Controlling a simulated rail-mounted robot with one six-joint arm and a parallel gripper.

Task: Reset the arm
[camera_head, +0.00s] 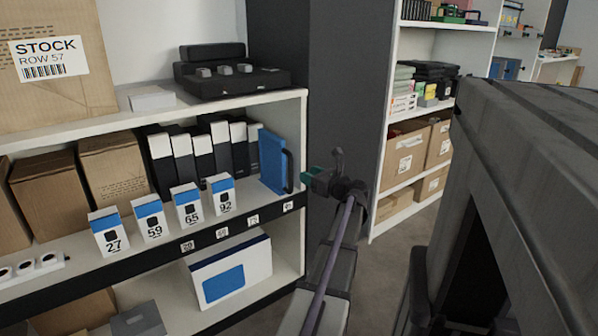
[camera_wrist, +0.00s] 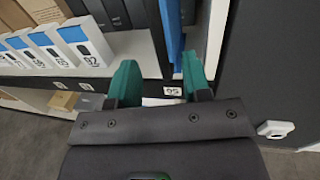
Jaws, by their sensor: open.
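My gripper (camera_head: 312,178) is raised in front of the right end of the shelf unit in the head view. In the wrist view its two green fingers (camera_wrist: 160,85) are apart with nothing held between them. Behind the fingers are the shelf's front edge and a small number label (camera_wrist: 172,91). A blue binder or case (camera_head: 272,160) with a dark handle stands on the middle shelf, just left of the gripper in the head view. It shows beyond the fingers in the wrist view (camera_wrist: 171,35).
Several numbered blue-and-white boxes (camera_head: 188,206) line the middle shelf (camera_head: 130,262). Dark binders (camera_head: 200,150) stand behind them. A dark grey panel (camera_head: 345,90) is right of the shelf. A large dark structure (camera_head: 540,150) fills the right side. Grey floor (camera_head: 390,265) shows between.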

